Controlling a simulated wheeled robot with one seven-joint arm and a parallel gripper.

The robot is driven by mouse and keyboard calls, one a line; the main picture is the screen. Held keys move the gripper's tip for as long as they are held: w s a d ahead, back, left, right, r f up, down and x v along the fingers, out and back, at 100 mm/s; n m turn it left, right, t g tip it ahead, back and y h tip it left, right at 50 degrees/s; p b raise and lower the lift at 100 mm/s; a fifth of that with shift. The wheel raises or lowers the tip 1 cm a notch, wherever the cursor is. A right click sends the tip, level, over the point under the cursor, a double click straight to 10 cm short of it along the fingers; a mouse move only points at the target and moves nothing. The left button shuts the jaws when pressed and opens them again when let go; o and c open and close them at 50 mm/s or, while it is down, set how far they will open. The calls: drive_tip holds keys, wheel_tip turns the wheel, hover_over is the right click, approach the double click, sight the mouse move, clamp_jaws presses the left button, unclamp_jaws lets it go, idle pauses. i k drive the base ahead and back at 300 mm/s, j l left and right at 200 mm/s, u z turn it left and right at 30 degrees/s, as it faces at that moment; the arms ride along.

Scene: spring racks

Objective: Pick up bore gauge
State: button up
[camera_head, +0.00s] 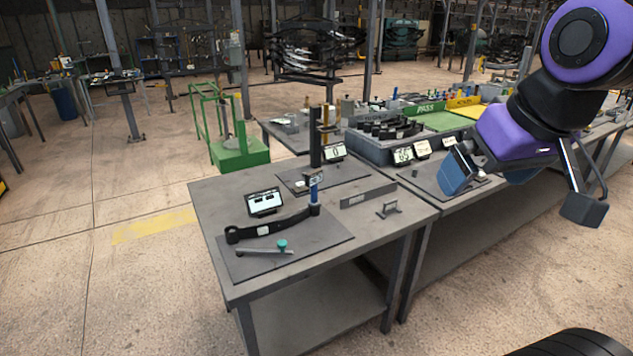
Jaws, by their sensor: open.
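A blue upright gauge (314,188), which looks like the bore gauge, stands at the right end of a black curved spring leaf (270,227) on the near grey table. I cannot tell whether it sits in the leaf's end or just behind it. A grey bar tool with a teal knob (282,245) lies in front of the leaf on a dark mat (330,240). My gripper (520,188) hangs at the right, well apart from the gauge, open, with nothing visible in it. Its underside is only partly seen.
A small display (264,201) stands behind the leaf. A grey bar block (368,195) and a small bracket (389,209) lie to the right. A tall column stand (315,137) rises at the back. A second bench with trays (375,150) adjoins on the right. Open floor lies left.

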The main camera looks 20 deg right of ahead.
sight(311, 179)
drive_tip(key=i+j+z, duration=0.15)
drive_tip(key=j, duration=0.15)
drive_tip(key=i+j+z, duration=0.15)
drive_tip(key=j, duration=0.2)
drive_tip(key=i+j+z, duration=0.1)
drive_tip(key=j, duration=0.2)
drive_tip(key=i+j+z, duration=0.15)
drive_tip(key=j, duration=0.2)
drive_tip(key=i+j+z, duration=0.15)
drive_tip(key=j, duration=0.25)
drive_tip(key=k+l, duration=0.05)
